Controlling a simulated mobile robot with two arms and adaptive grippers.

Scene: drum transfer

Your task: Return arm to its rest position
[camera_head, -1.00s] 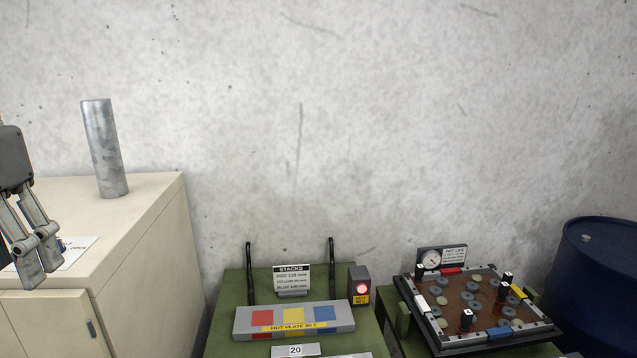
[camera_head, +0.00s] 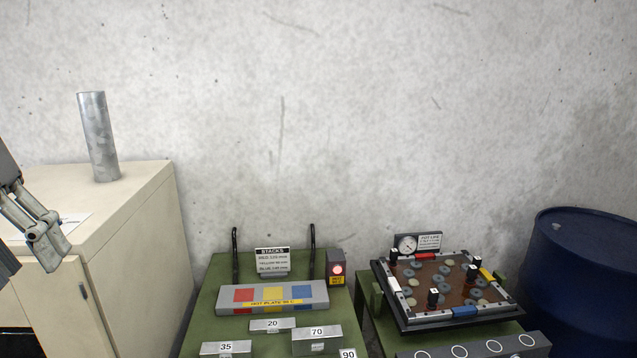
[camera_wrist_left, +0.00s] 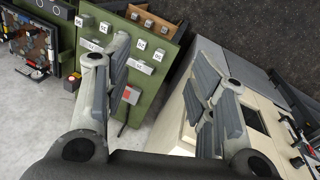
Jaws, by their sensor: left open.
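My left gripper (camera_head: 50,240) is at the left edge of the head view, in front of the beige cabinet. In the left wrist view its two fingers (camera_wrist_left: 160,105) stand wide apart with nothing between them. The gripper hangs clear of the green table (camera_wrist_left: 150,85) and the cabinet (camera_wrist_left: 250,100), which lie beyond the fingers in that view. My right gripper is in neither view.
A beige cabinet (camera_head: 140,210) bears a grey metal cylinder (camera_head: 98,137). A green table (camera_head: 210,300) holds a hot plate (camera_head: 230,299), a sign (camera_head: 272,262), a red-lit box (camera_head: 337,269) and numbered blocks (camera_head: 227,348). A framed tray (camera_head: 390,300) and a blue drum (camera_head: 590,270) are right.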

